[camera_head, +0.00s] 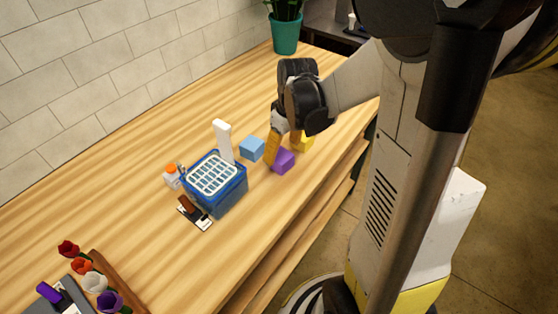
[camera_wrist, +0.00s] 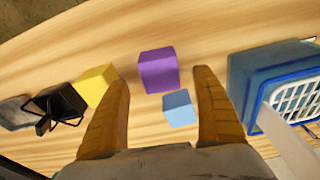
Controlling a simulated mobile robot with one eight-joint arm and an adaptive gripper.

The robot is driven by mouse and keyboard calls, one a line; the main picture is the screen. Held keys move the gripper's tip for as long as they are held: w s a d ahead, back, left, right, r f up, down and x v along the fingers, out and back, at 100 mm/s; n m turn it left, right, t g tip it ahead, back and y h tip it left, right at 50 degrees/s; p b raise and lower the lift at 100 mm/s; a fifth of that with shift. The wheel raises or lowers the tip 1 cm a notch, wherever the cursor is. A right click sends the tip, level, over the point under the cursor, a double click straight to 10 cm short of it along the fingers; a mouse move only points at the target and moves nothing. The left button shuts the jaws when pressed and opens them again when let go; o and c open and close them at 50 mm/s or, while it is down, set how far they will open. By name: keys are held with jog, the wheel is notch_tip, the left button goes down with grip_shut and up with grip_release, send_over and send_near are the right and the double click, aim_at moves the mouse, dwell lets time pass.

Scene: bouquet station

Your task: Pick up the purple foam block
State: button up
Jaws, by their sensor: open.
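The purple foam block (camera_head: 284,161) sits on the wooden counter, just beside my gripper's fingers in the head view. In the wrist view the purple block (camera_wrist: 158,70) lies just beyond and between my fingertips. My gripper (camera_head: 284,146) is open and empty, low over the counter; its two fingers spread wide in the wrist view (camera_wrist: 163,78). A light blue block (camera_wrist: 178,108) shows between the fingers, nearer the palm in that picture. A yellow block (camera_wrist: 97,85) shows beside the left finger, which partly covers it.
A blue basket with a white grid top (camera_head: 215,176) stands left of the blocks, and close to the right finger in the wrist view (camera_wrist: 245,70). A green plant pot (camera_head: 286,35) stands at the back. Flowers (camera_head: 90,275) lie at the front left.

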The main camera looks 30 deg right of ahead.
aim_at(282, 155)
jog(key=f, duration=0.1)
jog(key=f+b, duration=0.1)
jog(key=f, duration=0.1)
jog(key=f+b, duration=0.1)
jog(key=f, duration=0.1)
jog(key=shift+w, duration=0.25)
jog(key=shift+r, duration=0.1)
jog(key=c, duration=0.8)
jog(key=shift+c, duration=0.2)
